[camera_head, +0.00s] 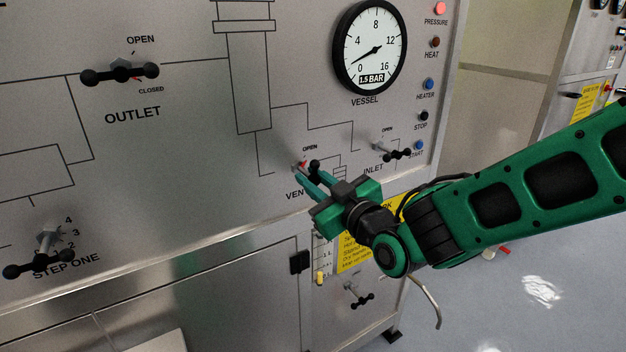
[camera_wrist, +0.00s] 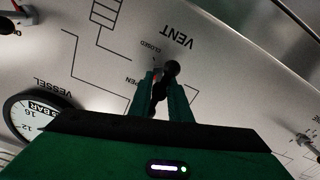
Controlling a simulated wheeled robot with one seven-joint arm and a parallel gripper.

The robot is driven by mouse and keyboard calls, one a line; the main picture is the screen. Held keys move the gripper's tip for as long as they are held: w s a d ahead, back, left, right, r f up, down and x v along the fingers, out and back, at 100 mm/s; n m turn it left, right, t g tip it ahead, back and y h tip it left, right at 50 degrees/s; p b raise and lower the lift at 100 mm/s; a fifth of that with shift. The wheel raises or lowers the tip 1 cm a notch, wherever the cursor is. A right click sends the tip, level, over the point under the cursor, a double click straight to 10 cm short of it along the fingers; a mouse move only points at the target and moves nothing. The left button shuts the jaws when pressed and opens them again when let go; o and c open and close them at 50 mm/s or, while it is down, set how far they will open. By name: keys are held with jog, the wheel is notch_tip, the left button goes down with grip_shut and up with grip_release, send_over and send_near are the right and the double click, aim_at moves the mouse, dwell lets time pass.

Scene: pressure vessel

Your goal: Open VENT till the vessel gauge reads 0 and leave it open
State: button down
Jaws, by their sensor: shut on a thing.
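The VENT valve handle (camera_head: 314,164) is a black bar with ball ends and a red pointer, on the steel panel at centre. In the wrist view the handle (camera_wrist: 171,68) shows between my two green fingers. My gripper (camera_head: 308,174) is shut on this handle, with its fingers covering part of it and of the VENT label. The red pointer (camera_wrist: 155,73) is near the OPEN and CLOSED marks, but its exact setting is hard to tell. The vessel gauge (camera_head: 372,47) reads 1.5 BAR on its plate, its needle low on the left side.
The INLET handle (camera_head: 393,152) is close on the right of VENT. The OUTLET handle (camera_head: 119,74) and STEP ONE selector (camera_head: 40,262) are farther left. A column of buttons and lamps, with the PRESSURE lamp (camera_head: 440,8) bright red, runs down the right edge.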

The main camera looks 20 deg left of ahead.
jog(key=shift+w+d+n, duration=0.35)
jog(key=shift+w+n, duration=0.05)
jog(key=shift+n, duration=0.2)
jog(key=c, duration=1.8)
grip_release()
jog(key=shift+s+a, duration=0.2)
jog(key=shift+s, duration=0.1)
